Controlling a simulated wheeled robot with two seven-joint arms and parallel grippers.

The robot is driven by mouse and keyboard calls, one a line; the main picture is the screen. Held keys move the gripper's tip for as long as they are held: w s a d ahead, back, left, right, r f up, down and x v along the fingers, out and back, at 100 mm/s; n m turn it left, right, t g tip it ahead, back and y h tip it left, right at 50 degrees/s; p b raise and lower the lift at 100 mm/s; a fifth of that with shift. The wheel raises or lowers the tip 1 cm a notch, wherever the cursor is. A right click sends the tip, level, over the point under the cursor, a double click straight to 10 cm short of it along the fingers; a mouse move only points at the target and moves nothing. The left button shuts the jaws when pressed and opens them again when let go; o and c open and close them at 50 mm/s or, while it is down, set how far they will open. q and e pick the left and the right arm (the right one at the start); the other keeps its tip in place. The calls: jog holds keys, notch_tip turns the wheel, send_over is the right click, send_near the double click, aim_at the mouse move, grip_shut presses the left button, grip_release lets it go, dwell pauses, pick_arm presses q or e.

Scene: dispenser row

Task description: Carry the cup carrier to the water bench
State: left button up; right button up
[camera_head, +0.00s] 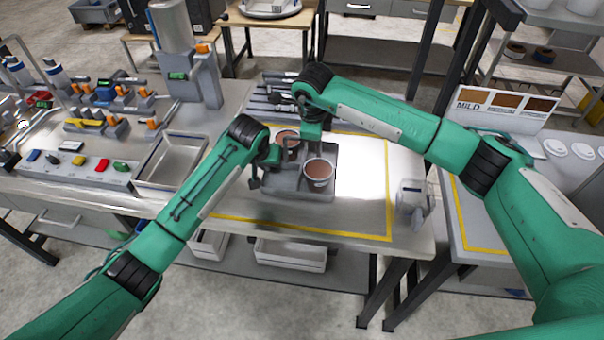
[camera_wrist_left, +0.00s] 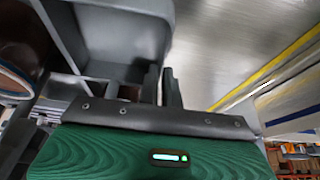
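The grey cup carrier (camera_head: 285,188) sits on the metal bench inside a yellow-taped area. It holds two cups with brown contents, a front one (camera_head: 319,174) and a rear one (camera_head: 287,134). My left gripper (camera_head: 264,172) is at the carrier's left side. In the left wrist view its two dark fingers (camera_wrist_left: 162,85) are close together at the edge of the grey carrier wall (camera_wrist_left: 120,32); whether they pinch it is unclear. A cup shows there at the left edge (camera_wrist_left: 14,80). My right gripper (camera_head: 308,135) is above the carrier's rear; its fingers are mostly hidden.
A grey tray (camera_head: 172,160) and a button panel (camera_head: 78,165) are left of the carrier. A small grey device (camera_head: 412,200) stands at the bench's right end. Beyond a gap, another bench on the right has a MILD sign (camera_head: 505,105) and white lids (camera_head: 568,150).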

pick_arm(q)
jog(key=o, duration=0.3)
jog(key=shift+a, duration=0.15)
pick_arm(e)
jog(key=o, duration=0.3)
jog(key=shift+d, duration=0.1)
pick_arm(q)
jog(key=shift+o, duration=0.2)
pick_arm(e)
jog(key=shift+o, duration=0.2)
jog(key=shift+r, duration=0.1)
pick_arm(q)
jog(key=shift+r, duration=0.1)
jog(key=shift+r, duration=0.1)
pick_arm(e)
jog(key=shift+r, duration=0.3)
pick_arm(q)
jog(key=d+v, duration=0.1)
jog(key=v, duration=1)
jog(key=shift+s+a+r, duration=0.3)
jog(key=shift+a, duration=0.2)
pick_arm(e)
notch_tip(320, 180, up, 11)
jog(key=s, duration=0.2)
jog(key=shift+s+a, duration=0.15)
jog(key=shift+a, duration=0.2)
pick_arm(q)
jog(key=shift+s, duration=0.1)
